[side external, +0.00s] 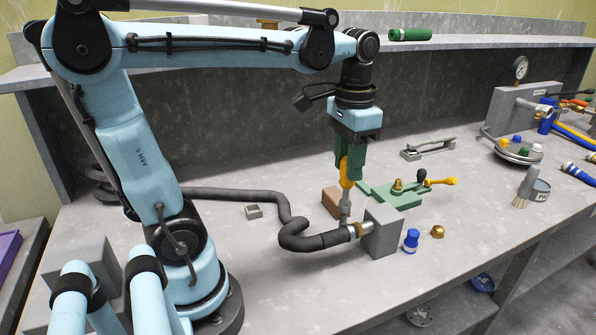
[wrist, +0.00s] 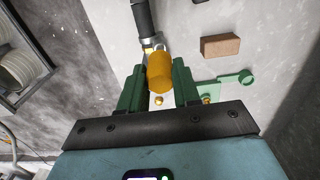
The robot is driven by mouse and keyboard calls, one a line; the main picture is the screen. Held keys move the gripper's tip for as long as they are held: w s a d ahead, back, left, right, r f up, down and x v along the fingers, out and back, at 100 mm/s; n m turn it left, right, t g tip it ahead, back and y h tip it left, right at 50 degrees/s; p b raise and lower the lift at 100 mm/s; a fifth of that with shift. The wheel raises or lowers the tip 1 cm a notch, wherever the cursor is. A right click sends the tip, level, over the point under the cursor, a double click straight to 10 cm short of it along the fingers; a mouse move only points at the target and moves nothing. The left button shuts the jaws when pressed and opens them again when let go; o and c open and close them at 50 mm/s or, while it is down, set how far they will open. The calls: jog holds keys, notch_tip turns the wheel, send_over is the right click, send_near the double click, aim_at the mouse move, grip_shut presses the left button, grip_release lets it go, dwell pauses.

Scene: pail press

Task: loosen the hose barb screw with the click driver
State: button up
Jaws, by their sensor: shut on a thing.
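My gripper (side external: 348,162) has green fingers and points down over the bench. It is shut on the click driver (side external: 345,181), which has a yellow-orange handle and a grey shaft. The driver stands nearly upright, its lower end at the hose barb (side external: 356,230) on the grey block (side external: 384,236). In the wrist view the driver handle (wrist: 160,72) sits between the two green fingers (wrist: 158,88). The black hose (side external: 305,241) runs onto the barb from the left; its end also shows in the wrist view (wrist: 143,18). The barb screw is hidden at the driver's tip, and I cannot tell whether they touch.
A brown block (side external: 331,200) and a green fixture with a yellow-ended lever (side external: 392,194) stand close behind. The front bench right of these is clear.

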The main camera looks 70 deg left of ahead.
jog(key=shift+f, duration=1.3)
dwell(0.4)
jog(key=n, duration=0.4)
jog(key=shift+n, duration=0.3)
jog(key=n, duration=0.6)
jog(key=shift+r, duration=2.6)
